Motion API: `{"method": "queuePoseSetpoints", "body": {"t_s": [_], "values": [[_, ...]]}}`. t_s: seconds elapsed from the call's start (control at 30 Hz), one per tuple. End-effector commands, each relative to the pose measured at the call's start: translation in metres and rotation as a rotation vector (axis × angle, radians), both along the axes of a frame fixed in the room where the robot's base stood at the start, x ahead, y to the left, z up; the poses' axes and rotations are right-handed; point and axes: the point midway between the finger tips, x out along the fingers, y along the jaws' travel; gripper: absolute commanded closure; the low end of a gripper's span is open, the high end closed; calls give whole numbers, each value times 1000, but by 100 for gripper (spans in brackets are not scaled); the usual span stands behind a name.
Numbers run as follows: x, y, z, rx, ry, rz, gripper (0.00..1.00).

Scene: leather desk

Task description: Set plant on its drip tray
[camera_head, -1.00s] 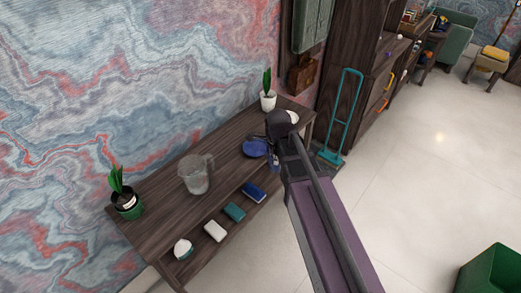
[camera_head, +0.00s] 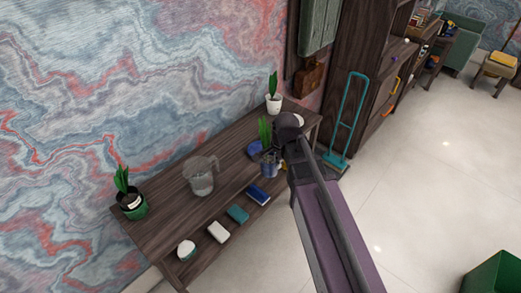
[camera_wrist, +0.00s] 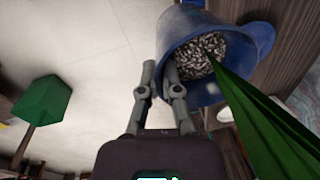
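The wrist view shows the pot close up (camera_wrist: 185,28), with grey gravel and a long green leaf (camera_wrist: 262,125). My gripper (camera_wrist: 160,72) has its fingers nearly together at the pot's near rim, apparently pinching the pot wall. In the head view my gripper (camera_head: 281,158) is partly hidden by my arm.
The wooden desk (camera_head: 225,170) also bears a glass jug (camera_head: 199,178), a plant in a green pot (camera_head: 132,205) and one in a white pot (camera_head: 273,102). A lower shelf holds several small items, including a teal block (camera_head: 238,214). A green bin (camera_head: 492,273) stands on open floor.

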Motion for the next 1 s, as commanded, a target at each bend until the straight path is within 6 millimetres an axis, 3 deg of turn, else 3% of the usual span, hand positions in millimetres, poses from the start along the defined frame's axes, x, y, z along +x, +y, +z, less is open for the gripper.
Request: {"method": "queuePoseSetpoints", "body": {"t_s": [0.23,0.67,0.87,1.0], "values": [[-1,1,1,3,-7,90,100],[1,2,0,3,-7,97,100],[17,6,-1,3,-7,96,100],[39,12,-4,3,-7,96,100]]}}
